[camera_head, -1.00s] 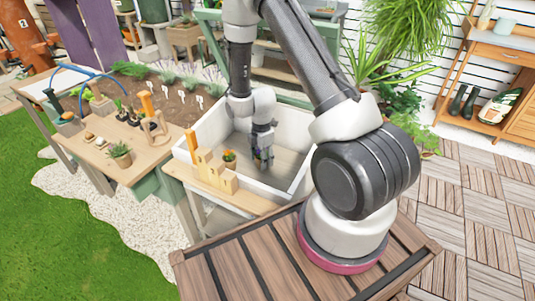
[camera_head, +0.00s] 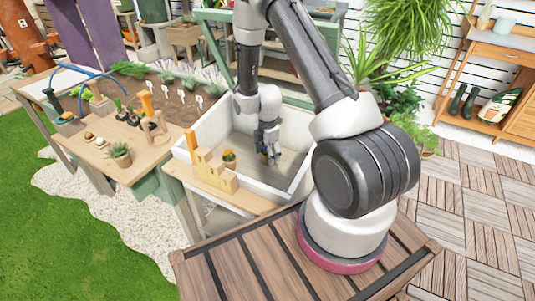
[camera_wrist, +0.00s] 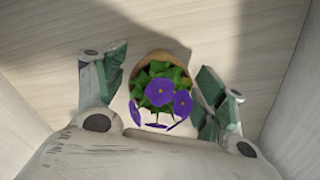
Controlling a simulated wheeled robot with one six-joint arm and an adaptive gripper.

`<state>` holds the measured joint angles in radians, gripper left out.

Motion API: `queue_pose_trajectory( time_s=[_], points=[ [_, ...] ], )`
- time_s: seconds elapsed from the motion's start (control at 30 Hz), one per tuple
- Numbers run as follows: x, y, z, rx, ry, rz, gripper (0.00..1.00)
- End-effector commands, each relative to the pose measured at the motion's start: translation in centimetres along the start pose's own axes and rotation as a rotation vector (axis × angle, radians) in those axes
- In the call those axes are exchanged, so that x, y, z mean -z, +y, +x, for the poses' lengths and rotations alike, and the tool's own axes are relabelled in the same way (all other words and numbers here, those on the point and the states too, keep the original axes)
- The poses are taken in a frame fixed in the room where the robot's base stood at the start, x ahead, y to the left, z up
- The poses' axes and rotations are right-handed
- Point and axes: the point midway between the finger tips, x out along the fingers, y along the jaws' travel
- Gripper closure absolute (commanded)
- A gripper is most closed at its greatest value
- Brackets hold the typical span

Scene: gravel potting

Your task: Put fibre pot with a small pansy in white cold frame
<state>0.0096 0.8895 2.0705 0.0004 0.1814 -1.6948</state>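The fibre pot (camera_wrist: 151,60) with a small purple pansy (camera_wrist: 162,96) is inside the white cold frame (camera_head: 207,134), on its pale wooden floor as far as I can tell. In the wrist view it sits between my fingertips with gaps on both sides. In the head view the pot shows only as a small shape (camera_head: 265,157) under my fingers. My gripper (camera_wrist: 157,78) is open around the pot and does not visibly touch it. In the head view my gripper (camera_head: 268,146) is down inside the frame. The blossoms hide part of the pot.
A table (camera_head: 95,155) on the left holds several small pots and tools. The frame's walls surround my gripper; its floor is otherwise clear.

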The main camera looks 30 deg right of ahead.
Motion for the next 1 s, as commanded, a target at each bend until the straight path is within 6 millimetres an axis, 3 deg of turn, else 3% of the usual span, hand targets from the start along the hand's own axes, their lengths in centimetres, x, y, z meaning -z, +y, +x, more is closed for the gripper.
queue_pose_trajectory(
  time_s=[0.27,0.7,1.0],
  points=[
    [0.0,0.0,-0.3,-0.001,0.0,0.0,0.29],
    [0.0,0.1,-7.1,-0.002,0.0,0.0,0.29],
    [0.0,0.0,-7.8,0.001,0.0,0.0,0.29]
  ],
)
